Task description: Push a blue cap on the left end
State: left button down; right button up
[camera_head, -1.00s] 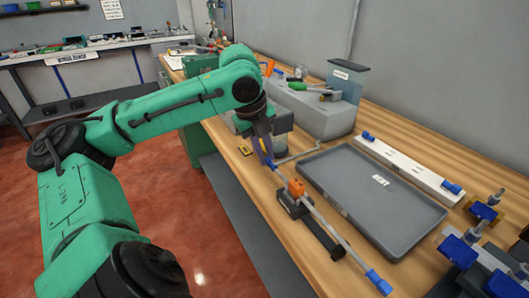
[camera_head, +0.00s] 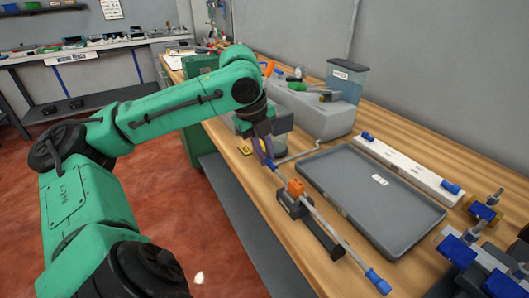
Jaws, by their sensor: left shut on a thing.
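A thin grey rod (camera_head: 325,224) lies in a black holder (camera_head: 323,237) with an orange clamp (camera_head: 296,187). A blue cap (camera_head: 378,282) sits on the rod's near right end. My left gripper (camera_head: 268,158) is at the rod's far left end, pointing down, shut on a small blue piece that looks like a blue cap. The fingers hide most of it, and I cannot tell how far it sits on the rod.
A grey tray (camera_head: 335,185) lies right of the holder. Behind it is a white strip (camera_head: 412,168) with blue pieces at its ends. A grey block (camera_head: 318,118) with tools stands behind the gripper.

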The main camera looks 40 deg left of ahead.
pick_arm(q)
jog(key=shift+s+d, duration=0.15)
jog(key=shift+d, duration=0.35)
jog(key=shift+s+d, duration=0.15)
jog(key=shift+d, duration=0.35)
dwell(0.3)
jog(key=shift+c, duration=2.4)
grip_release()
jog(key=shift+p, duration=0.3)
notch_tip(320, 180, up, 7)
jog(key=p, duration=0.7)
